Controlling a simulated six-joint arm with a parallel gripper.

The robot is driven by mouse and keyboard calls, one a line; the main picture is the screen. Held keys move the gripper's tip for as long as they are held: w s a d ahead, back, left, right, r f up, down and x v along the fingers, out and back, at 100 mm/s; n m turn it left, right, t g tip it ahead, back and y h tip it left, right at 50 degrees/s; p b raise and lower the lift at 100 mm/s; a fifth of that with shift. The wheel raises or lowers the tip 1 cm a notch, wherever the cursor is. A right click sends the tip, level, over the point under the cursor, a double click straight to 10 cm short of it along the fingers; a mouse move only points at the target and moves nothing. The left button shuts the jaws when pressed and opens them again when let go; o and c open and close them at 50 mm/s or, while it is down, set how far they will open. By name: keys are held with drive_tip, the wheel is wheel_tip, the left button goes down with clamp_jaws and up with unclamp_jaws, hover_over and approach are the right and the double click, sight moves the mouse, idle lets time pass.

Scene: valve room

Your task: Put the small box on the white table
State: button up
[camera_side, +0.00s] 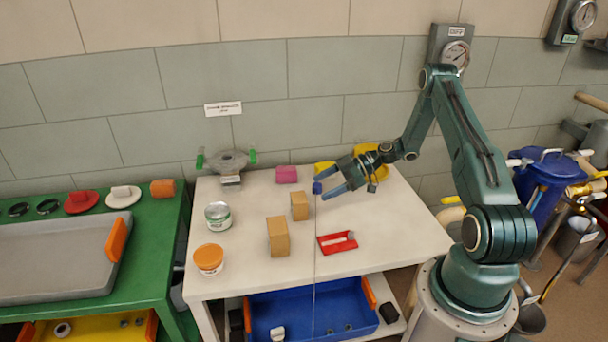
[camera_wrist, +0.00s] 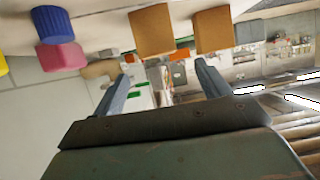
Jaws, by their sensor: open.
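The small box (camera_side: 299,206) is a tan carton standing upright on the white table (camera_side: 385,240). A larger tan box (camera_side: 278,237) stands in front of it, a little to the left. My gripper (camera_side: 321,187) is open, above the table, to the right of and above the small box in the side view. Nothing shows between its fingers in the wrist view (camera_wrist: 163,70). Two tan boxes, a left one (camera_wrist: 152,30) and a right one (camera_wrist: 213,30), appear beyond the fingers there; I cannot tell which is the small one.
A blue round item (camera_wrist: 53,24) and pink block (camera_wrist: 60,56) show in the wrist view. A green table (camera_side: 145,260) stands left.

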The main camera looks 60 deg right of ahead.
drive_tip(key=s+a+r+m+g+h, duration=0.1)
drive_tip(key=s+a+r+g+h, duration=0.15)
drive_tip(key=a+r, duration=0.7)
drive_tip(key=s+a+r+m+g+h, duration=0.1)
drive_tip(key=a+r+g+h, duration=0.35)
drive_tip(key=r, duration=0.75)
drive_tip(key=s+a+r+m+t+h, duration=0.1)
drive_tip(key=s+a+r+m, duration=0.2)
drive_tip(key=s, duration=0.7)
drive_tip(key=s+a+r+m+t+h, duration=0.1)
drive_tip(key=s+a+r+m, duration=0.3)
drive_tip(key=s, duration=0.6)
drive_tip(key=shift+s+a+r+t, duration=0.3)
drive_tip(key=shift+a+r+t, duration=0.4)
drive_tip(key=shift+r+t, duration=0.1)
